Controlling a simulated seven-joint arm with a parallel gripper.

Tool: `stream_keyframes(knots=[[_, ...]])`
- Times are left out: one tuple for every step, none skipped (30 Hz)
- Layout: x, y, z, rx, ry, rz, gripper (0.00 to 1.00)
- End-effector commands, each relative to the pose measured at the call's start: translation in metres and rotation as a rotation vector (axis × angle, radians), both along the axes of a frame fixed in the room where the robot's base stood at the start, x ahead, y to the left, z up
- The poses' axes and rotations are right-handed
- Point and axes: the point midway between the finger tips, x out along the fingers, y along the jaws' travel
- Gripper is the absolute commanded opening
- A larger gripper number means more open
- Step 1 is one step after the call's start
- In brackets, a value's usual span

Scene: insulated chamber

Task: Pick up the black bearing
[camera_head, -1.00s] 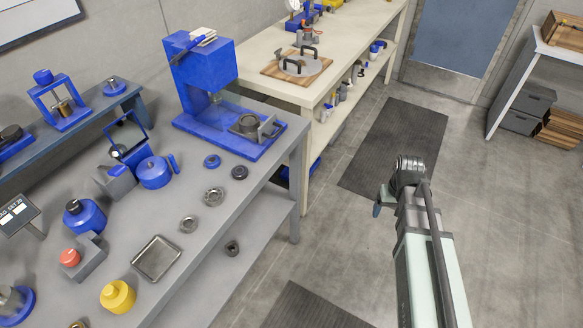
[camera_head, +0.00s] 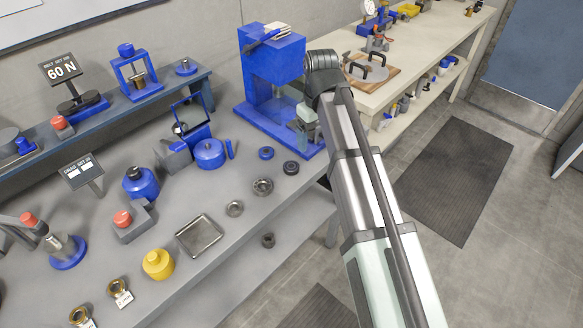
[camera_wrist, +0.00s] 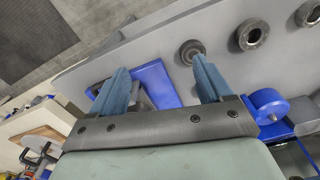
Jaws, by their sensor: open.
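The black bearing (camera_head: 291,168) lies flat on the grey bench near its right edge, close to the blue press. In the head view my gripper (camera_head: 305,125) is in front of the press base, above and behind the bearing, partly hidden by my arm.
A blue ring (camera_head: 266,152) lies beside the black bearing. The tall blue press (camera_head: 273,70) stands close to my gripper. Another ring (camera_head: 268,240) sits on the lower shelf.

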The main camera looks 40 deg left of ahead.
Motion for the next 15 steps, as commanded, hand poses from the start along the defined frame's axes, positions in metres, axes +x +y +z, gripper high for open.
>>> stream_keyframes(knots=[[-0.012,0.014,0.013,0.001,-0.001,0.034,0.79],[-0.017,0.019,0.018,0.001,-0.001,0.05,0.79],[-0.025,0.025,0.024,0.001,-0.001,0.069,0.79],[-0.029,0.028,0.028,0.001,-0.001,0.08,0.79],[-0.033,0.031,0.031,0.0,0.0,0.09,0.79],[-0.037,0.034,0.035,-0.001,0.0,0.1,0.79],[-0.04,0.036,0.036,-0.001,0.0,0.107,0.79],[-0.042,0.037,0.037,-0.001,0.0,0.112,0.79],[-0.044,0.038,0.037,-0.001,0.0,0.116,0.79],[-0.045,0.038,0.036,-0.002,0.0,0.118,0.79],[-0.045,0.038,0.034,-0.002,0.001,0.119,0.79],[-0.046,0.038,0.03,-0.003,0.002,0.12,0.79],[-0.046,0.038,0.026,-0.003,0.002,0.12,0.79],[-0.046,0.037,0.022,-0.003,0.002,0.119,0.79],[-0.046,0.037,0.015,-0.003,0.002,0.119,0.79]])
